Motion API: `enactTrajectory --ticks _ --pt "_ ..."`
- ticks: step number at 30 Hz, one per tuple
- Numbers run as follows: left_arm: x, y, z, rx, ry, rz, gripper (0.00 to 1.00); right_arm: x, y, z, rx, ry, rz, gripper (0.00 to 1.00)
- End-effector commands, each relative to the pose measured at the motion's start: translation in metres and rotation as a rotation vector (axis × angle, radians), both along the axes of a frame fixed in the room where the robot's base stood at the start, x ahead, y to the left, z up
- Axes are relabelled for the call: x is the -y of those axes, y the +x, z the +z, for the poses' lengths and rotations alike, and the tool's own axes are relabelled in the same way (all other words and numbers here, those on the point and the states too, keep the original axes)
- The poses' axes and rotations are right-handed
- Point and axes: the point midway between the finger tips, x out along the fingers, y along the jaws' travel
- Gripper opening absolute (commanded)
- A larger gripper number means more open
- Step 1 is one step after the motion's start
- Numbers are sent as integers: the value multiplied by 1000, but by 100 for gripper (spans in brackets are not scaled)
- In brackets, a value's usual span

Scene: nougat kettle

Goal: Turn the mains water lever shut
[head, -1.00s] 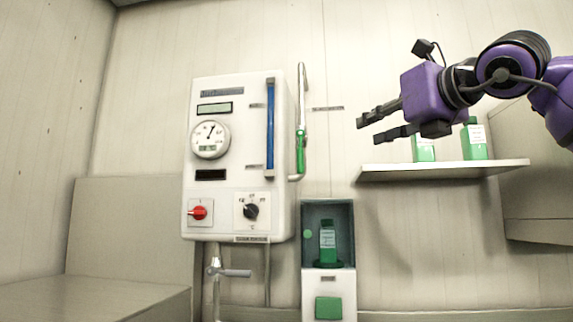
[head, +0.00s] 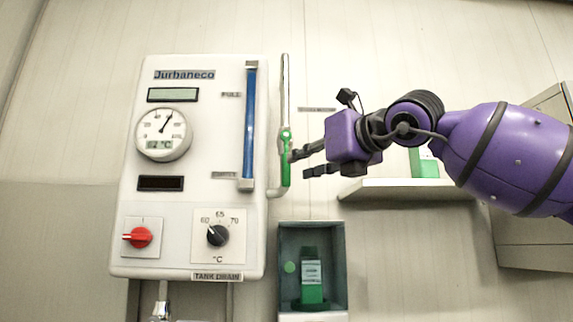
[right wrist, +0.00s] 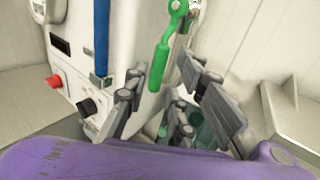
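The water lever is a green handle (head: 286,160) on the thin upright pipe (head: 285,95) along the right side of the white kettle unit. It points straight down along the pipe. My right gripper (head: 300,164) comes in from the right, open and empty, with its fingertips just beside the lever. In the right wrist view the lever (right wrist: 160,65) appears in the gap between the two spread fingers (right wrist: 172,95), its lower end closer to the left finger. I cannot tell whether a finger touches it. My left gripper is out of view.
The kettle unit (head: 205,95) carries a dial (head: 164,132), a red switch (head: 138,237), a black knob (head: 217,235) and a blue level gauge (head: 249,120). Below the lever, a niche (head: 338,260) holds a green bottle (head: 311,278). A shelf (head: 400,190) lies under my right arm.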

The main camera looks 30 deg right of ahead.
Motion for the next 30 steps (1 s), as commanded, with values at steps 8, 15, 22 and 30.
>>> enactTrajectory --ticks 8,15,22,30 --pt "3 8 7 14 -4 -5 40 -1 33 -1 -4 -3 -3 24" --pt "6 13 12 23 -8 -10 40 -2 52 0 -2 -2 -2 24" --pt "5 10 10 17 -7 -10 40 -2 58 -1 -1 0 0 24" --pt "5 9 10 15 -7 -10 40 -2 58 -1 -1 0 0 16"
